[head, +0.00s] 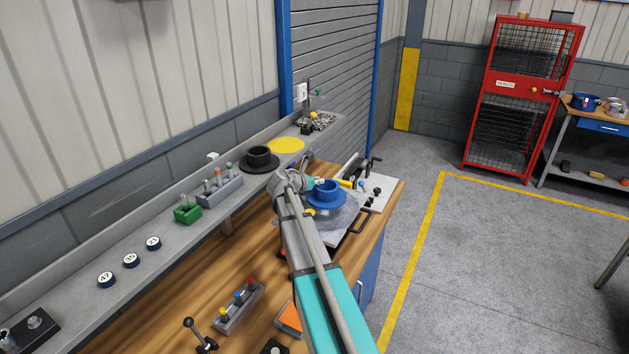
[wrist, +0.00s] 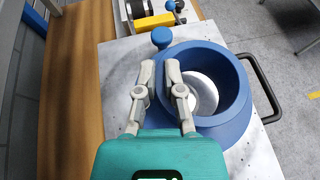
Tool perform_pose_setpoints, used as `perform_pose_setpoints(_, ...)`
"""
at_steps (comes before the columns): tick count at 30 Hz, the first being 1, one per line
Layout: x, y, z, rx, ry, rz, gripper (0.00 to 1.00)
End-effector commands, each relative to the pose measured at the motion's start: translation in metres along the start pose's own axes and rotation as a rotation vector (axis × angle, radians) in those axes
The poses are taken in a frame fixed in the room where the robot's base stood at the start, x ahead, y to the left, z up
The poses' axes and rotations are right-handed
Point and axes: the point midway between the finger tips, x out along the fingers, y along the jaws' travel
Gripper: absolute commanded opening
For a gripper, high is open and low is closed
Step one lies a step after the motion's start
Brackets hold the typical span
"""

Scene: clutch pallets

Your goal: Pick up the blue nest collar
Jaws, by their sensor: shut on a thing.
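The blue nest collar (head: 325,196) is a thick ring with a wide flange, at the bench's far end in the head view. In the wrist view the collar (wrist: 235,88) shows its round opening, with a pale grey surface seen through it. My gripper (wrist: 159,75) is shut on the collar's left wall, one finger outside and the other over the opening. The fingertips' exact contact is partly hidden. A light grey plate (wrist: 125,60) lies beneath the collar; I cannot tell whether they touch.
A blue knob (wrist: 161,38) stands close beside the collar. A black handle (wrist: 262,85) sticks out at the plate's right. On the grey shelf behind are a black collar (head: 259,158), a yellow disc (head: 287,145) and a green block (head: 187,214). Open floor lies to the right.

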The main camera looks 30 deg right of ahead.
Motion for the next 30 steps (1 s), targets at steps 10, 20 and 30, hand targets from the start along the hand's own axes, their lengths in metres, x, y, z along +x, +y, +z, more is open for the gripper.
perform_pose_setpoints(10, -0.018, -0.036, 0.043, -0.001, -0.001, -0.001, 0.00)
perform_pose_setpoints(20, -0.027, -0.098, 0.067, 0.000, 0.000, -0.002, 0.00)
perform_pose_setpoints(30, -0.029, -0.124, 0.077, 0.000, -0.001, -0.001, 0.00)
